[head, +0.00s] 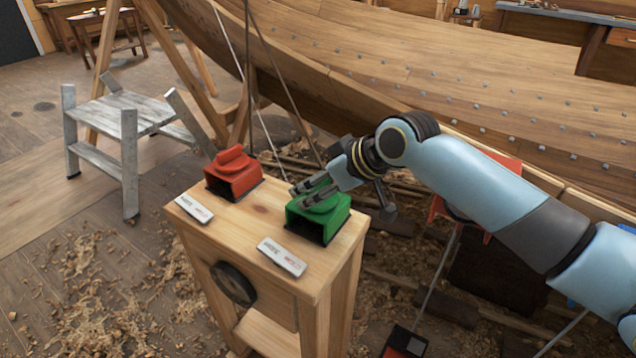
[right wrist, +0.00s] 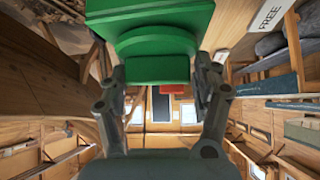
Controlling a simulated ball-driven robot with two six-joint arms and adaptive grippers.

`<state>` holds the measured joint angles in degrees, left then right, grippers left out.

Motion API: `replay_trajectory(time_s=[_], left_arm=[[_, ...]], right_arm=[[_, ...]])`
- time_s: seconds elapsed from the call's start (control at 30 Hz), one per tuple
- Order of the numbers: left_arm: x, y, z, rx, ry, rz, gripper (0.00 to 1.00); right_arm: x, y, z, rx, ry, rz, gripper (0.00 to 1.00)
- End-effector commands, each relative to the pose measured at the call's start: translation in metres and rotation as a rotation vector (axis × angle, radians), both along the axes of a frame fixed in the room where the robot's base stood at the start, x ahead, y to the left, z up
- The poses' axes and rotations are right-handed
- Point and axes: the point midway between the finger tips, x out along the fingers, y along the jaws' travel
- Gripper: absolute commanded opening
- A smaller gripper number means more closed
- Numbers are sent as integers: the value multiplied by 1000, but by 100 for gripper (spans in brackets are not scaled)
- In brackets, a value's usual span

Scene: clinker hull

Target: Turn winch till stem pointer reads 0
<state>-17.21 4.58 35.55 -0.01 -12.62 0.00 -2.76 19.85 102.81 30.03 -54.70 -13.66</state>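A green winch-like housing (head: 325,216) with a dark front opening and a raised rounded top sits on the right of a wooden stand (head: 240,234). A similar red housing (head: 232,175) sits on its left. My right gripper (head: 308,190) reaches in from the right, its fingers over the green top. In the right wrist view, the green housing (right wrist: 150,42) lies ahead and the spread fingers (right wrist: 161,80) stand either side of its lower part; contact is unclear. No stem pointer or scale can be made out. My left gripper is out of view.
Lettered plates (head: 282,257) (head: 194,208) lie before the housings. A round black part (head: 233,284) is on the stand's front. Lines rise behind it near the planked hull (head: 430,60). A grey step stool (head: 125,130) stands left. Shavings cover the floor.

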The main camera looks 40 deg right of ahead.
Motion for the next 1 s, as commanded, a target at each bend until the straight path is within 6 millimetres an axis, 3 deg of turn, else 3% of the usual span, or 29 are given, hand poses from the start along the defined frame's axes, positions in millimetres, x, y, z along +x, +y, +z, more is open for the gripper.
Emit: replay_trajectory(time_s=[0.17,0.47,1.0], left_arm=[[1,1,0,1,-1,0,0],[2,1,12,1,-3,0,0],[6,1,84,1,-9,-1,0]], right_arm=[[1,-2,0,-7,-2,-1,33],[1,-2,4,-8,-4,-42,33],[2,0,6,-3,-3,-458,33]])
